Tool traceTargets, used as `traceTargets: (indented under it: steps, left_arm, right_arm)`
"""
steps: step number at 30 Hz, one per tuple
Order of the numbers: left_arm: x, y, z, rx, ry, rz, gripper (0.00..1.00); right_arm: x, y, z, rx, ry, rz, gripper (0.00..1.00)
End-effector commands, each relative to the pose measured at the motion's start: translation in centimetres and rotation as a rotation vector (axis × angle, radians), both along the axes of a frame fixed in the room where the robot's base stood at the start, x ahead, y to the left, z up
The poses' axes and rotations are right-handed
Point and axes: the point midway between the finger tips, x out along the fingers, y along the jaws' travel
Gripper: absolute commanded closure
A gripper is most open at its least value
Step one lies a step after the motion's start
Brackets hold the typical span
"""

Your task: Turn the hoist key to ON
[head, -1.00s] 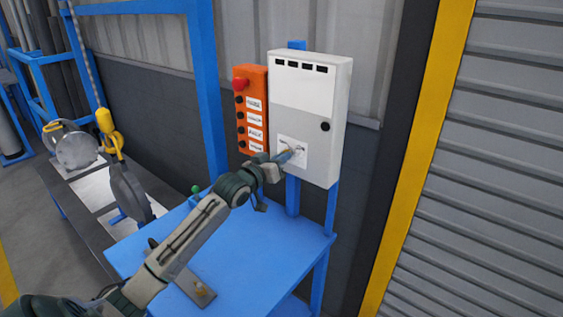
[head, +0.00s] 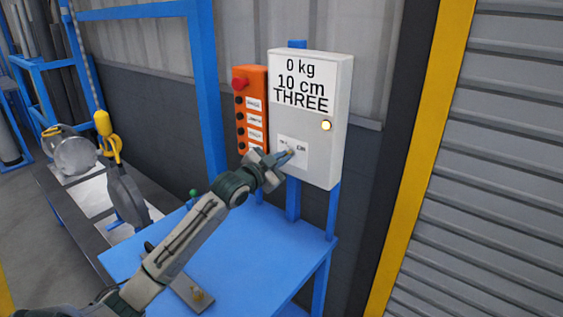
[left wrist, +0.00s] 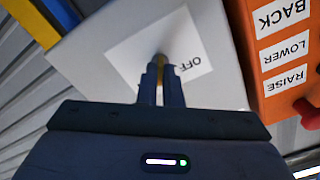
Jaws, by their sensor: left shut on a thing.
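The hoist key (left wrist: 163,66) is a small brass-coloured piece on a white label plate (head: 285,142) low on the front of the white control box (head: 312,165). My left gripper (head: 288,155) reaches up to it from the lower left and is shut on it; in the left wrist view the two fingers (left wrist: 160,88) close around the key. The word OFF shows right of the key in that view. The fingers hide much of the key, so its exact angle is hard to tell. The box display (head: 300,85) reads 0 kg, 10 cm, THREE, and a round lamp (head: 326,126) glows. My right gripper is out of view.
An orange button pendant (head: 251,90) with a red knob hangs left of the box; its labels BACK, LOWER and RAISE show in the left wrist view. A blue table (head: 270,240) stands below. A yellow hook (head: 104,122) hangs at the left, near a grey round part (head: 72,158).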

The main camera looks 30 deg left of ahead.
Motion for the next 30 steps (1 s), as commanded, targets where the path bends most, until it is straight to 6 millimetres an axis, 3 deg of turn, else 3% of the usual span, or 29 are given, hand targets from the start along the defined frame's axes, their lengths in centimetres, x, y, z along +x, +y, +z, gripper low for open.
traceTargets:
  steps: [10, 27, 30]
  left_arm:
    - [0.0, -0.01, 0.04, 0.154, -0.014, 0.0, 1.0]
    - [0.0, -0.01, 0.07, 0.185, -0.017, 0.0, 1.0]
    - [0.0, -0.01, 0.07, 0.185, -0.017, 0.0, 0.79]
  right_arm:
    - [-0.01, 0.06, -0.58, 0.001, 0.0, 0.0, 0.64]
    - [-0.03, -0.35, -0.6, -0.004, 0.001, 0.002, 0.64]
    - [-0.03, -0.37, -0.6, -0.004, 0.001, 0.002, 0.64]
